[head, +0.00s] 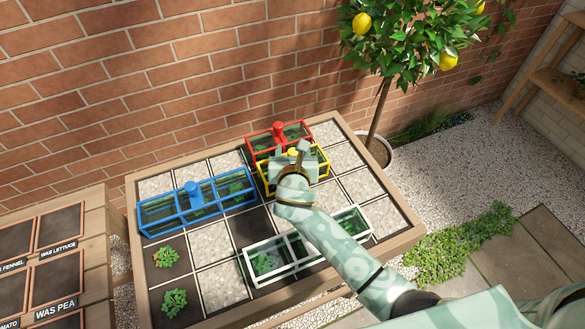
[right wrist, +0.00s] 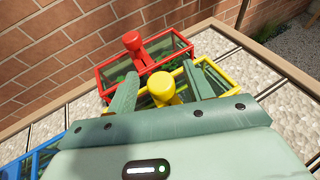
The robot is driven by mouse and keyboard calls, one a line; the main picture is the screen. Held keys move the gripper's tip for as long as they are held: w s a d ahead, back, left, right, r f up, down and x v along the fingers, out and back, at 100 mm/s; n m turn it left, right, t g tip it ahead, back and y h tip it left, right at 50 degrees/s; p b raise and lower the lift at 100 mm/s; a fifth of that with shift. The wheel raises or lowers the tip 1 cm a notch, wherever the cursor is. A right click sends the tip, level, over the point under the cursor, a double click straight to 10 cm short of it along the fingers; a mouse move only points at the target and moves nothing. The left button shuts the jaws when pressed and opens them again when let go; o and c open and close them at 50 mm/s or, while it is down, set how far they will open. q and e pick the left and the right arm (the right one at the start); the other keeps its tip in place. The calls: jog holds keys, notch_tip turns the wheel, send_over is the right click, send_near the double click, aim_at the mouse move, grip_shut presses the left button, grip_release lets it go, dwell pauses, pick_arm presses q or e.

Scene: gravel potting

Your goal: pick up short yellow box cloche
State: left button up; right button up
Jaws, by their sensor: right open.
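The short yellow box cloche (head: 265,180) stands on the gridded planting table, in front of the red cloche. It has clear panes, a yellow frame and a round yellow knob on top. The knob also shows in the right wrist view (right wrist: 163,88). My right gripper (head: 291,156) is over the cloche and hides much of it in the head view. In the right wrist view its two fingers (right wrist: 163,84) are apart, one on each side of the yellow knob. Whether they touch the knob cannot be told. My left gripper is not in view.
A red cloche (head: 279,132) stands right behind the yellow one. A long blue cloche (head: 193,197) is to the left. A white-framed cloche (head: 270,262) lies in front, under my right forearm. Green plants (head: 167,257) sit at front left. A potted lemon tree (head: 378,110) stands behind right.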

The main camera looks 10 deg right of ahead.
jog(key=shift+r, duration=0.1)
grip_shut()
